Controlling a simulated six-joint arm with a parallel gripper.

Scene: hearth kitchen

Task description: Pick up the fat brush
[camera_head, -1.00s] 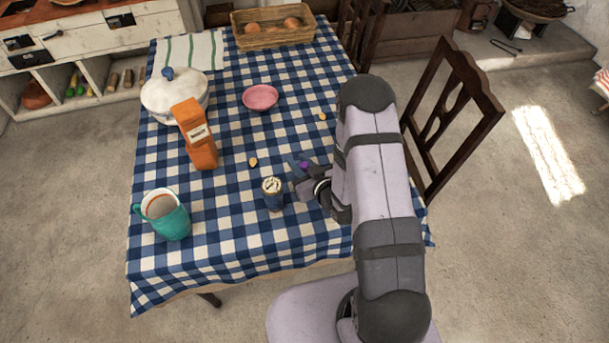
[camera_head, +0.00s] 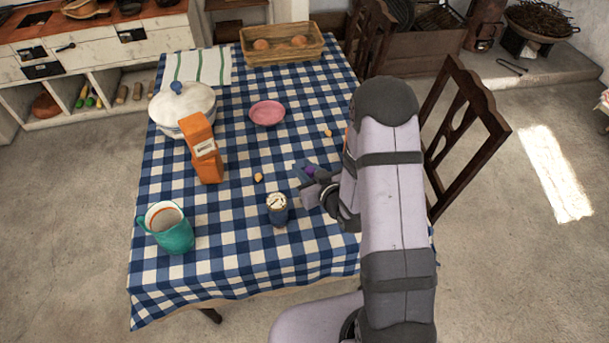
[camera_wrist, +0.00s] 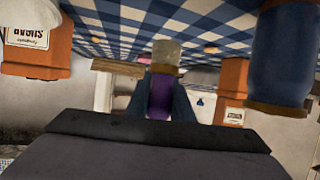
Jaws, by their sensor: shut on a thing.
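The fat brush has a purple handle and a pale, blunt bristle end. In the wrist view the brush (camera_wrist: 160,95) stands between the two dark blue fingers of my gripper (camera_wrist: 160,104), which is shut on its handle. The pale end points away from my palm. In the head view only a purple bit of the brush (camera_head: 310,170) shows at my gripper (camera_head: 306,173). My gripper is over the right part of the table, right of and beyond a blue tin (camera_head: 277,214). My arm hides part of the gripper.
A checked cloth (camera_head: 235,235) covers the table. A teal mug (camera_head: 172,235), an orange carton (camera_head: 206,166), a white pot (camera_head: 180,104), a pink bowl (camera_head: 266,112) and a basket (camera_head: 280,52) stand on it. The wrist view shows two orange cartons. A chair (camera_head: 455,130) stands right.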

